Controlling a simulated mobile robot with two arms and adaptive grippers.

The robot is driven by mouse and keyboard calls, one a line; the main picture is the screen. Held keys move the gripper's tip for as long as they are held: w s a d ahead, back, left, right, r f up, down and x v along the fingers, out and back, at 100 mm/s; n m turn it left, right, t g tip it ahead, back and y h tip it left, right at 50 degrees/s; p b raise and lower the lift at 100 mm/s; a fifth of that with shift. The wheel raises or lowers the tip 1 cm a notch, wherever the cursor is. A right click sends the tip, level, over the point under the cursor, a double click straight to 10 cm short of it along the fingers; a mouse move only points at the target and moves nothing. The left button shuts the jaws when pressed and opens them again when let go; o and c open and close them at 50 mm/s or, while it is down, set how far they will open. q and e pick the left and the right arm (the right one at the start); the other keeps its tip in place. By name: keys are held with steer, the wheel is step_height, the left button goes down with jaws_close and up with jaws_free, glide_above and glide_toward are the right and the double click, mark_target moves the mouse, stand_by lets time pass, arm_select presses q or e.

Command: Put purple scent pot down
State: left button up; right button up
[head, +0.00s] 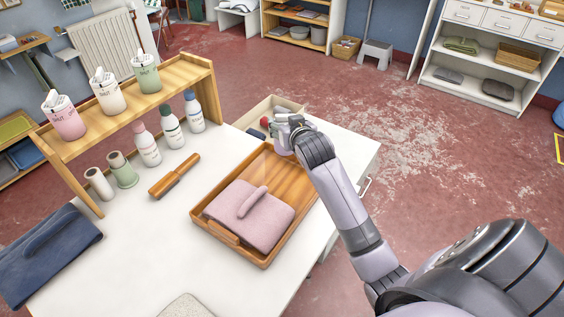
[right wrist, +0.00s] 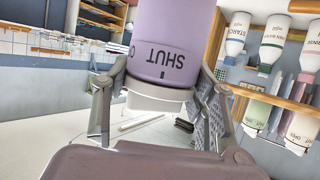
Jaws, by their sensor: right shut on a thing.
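The purple scent pot (right wrist: 172,38) fills the upper middle of the right wrist view, with dark "SHUT" lettering upside down and a pale collar (right wrist: 158,98) at its lower end there. My right gripper (right wrist: 155,108) has a finger on each side of it and is shut on it. In the head view, my right gripper (head: 277,131) is over the far end of the white table, by the open beige box (head: 290,103). The pot is largely hidden there, and I cannot tell whether it touches anything below. My left gripper is out of view.
A wooden tray (head: 200,219) with a folded pink cloth (head: 240,222) lies nearby. A wooden rack (head: 128,106) carries several labelled pots. Several bottles (head: 171,127) and a wooden-handled tool (head: 174,177) stand or lie left. The white tabletop (head: 130,240) has bare room in front.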

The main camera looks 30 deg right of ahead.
step_height(320, 180, down, 7)
steer(key=shift+f, duration=0.1)
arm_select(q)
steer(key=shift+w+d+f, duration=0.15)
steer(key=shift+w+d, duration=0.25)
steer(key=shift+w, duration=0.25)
arm_select(e)
step_height(320, 180, down, 5)
steer(key=shift+r, duration=0.1)
steer(key=shift+a, duration=0.1)
steer(key=shift+f+b, duration=0.2)
steer(key=shift+b, duration=0.1)
steer(key=o, duration=1.5)
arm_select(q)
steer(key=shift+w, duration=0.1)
arm_select(e)
steer(key=shift+r, duration=0.1)
